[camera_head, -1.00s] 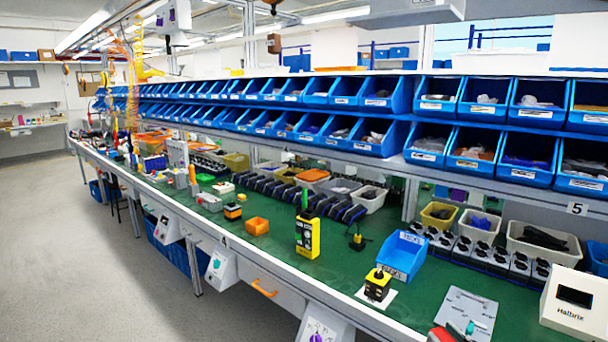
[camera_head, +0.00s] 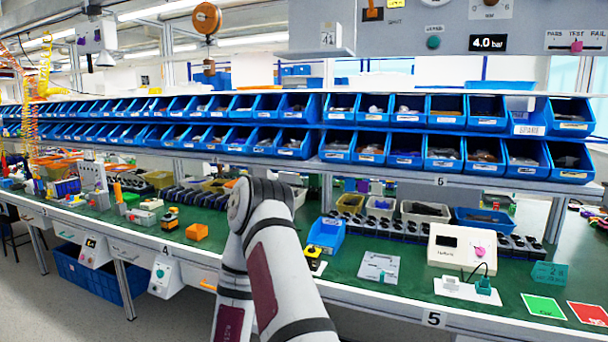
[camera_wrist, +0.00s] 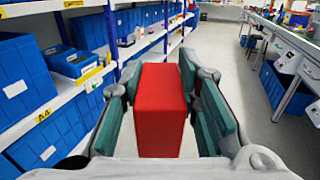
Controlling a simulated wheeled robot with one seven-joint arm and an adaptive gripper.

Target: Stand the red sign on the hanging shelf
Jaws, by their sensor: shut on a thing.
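My gripper (camera_wrist: 160,88) shows in the wrist view, its green-padded fingers on either side of a red block-like thing (camera_wrist: 160,112), which I take to be the red sign. It is shut on it and holds it clear of the floor, over an aisle. The sign's front face and any lettering are hidden. In the head view my arm rises at the middle front; my gripper and the sign do not show there. A grey overhead panel (camera_head: 455,32) with dials hangs above the bench. I cannot tell which part is the hanging shelf.
The green bench top (camera_head: 405,305) carries a blue bin (camera_head: 326,233), a white box (camera_head: 466,247) and flat green (camera_head: 543,306) and red (camera_head: 588,313) cards. Blue bins line the racks behind. In the wrist view, blue-crate shelving (camera_wrist: 20,75) is close at left; the aisle floor (camera_wrist: 222,60) is clear.

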